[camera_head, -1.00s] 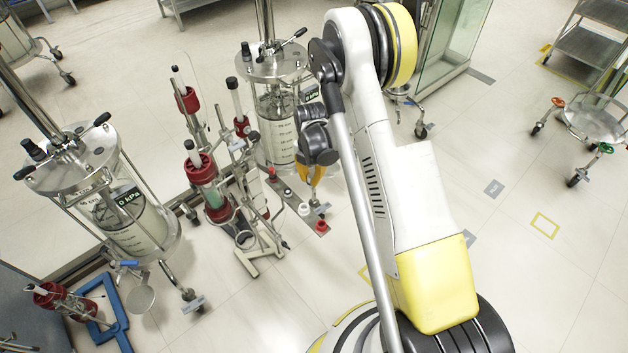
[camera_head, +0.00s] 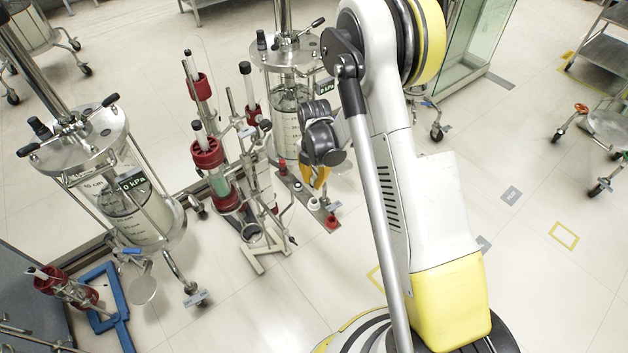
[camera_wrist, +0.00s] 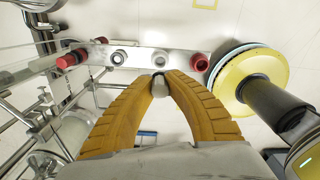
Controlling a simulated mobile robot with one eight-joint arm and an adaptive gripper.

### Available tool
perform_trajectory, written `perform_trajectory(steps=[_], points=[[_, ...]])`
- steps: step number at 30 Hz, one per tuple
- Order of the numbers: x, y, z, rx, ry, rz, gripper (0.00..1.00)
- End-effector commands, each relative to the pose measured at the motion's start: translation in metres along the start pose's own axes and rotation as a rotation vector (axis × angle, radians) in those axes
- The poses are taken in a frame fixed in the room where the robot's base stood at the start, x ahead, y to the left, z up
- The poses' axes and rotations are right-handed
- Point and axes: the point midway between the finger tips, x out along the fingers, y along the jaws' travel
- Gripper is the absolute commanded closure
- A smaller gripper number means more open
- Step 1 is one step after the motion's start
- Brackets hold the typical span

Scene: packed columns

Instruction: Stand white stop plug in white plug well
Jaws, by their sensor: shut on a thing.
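My gripper (camera_wrist: 160,82) has two orange fingers shut on a small pale plug (camera_wrist: 160,88), which looks like the white stop plug. Its dark tip shows between the fingertips. In the head view, my gripper (camera_head: 319,184) hangs over a grey rail, and the plug is too small to make out. The white plug well (camera_wrist: 158,57) is a pale ring on the rail, just beyond the fingertips in the wrist view. It shows in the head view (camera_head: 313,204) below the fingers. The plug appears apart from the well; its height above it is unclear.
The rail (camera_wrist: 98,55) also carries a red plug (camera_wrist: 72,59), a grey well (camera_wrist: 118,57) and a red well (camera_wrist: 200,62). A stand with red clamps (camera_head: 207,153) and a glass vessel (camera_head: 288,120) crowd the rail. Open floor (camera_head: 520,260) lies to the right.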

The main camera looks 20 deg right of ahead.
Motion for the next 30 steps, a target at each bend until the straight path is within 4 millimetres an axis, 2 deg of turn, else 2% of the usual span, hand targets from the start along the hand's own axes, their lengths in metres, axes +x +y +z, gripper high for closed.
perform_trajectory(steps=[3,13,30], points=[[0.016,0.000,0.000,0.000,0.000,0.000,1.00],[0.043,0.000,0.001,0.000,0.000,0.000,1.00],[0.047,0.000,0.001,0.000,0.000,0.000,1.00]])
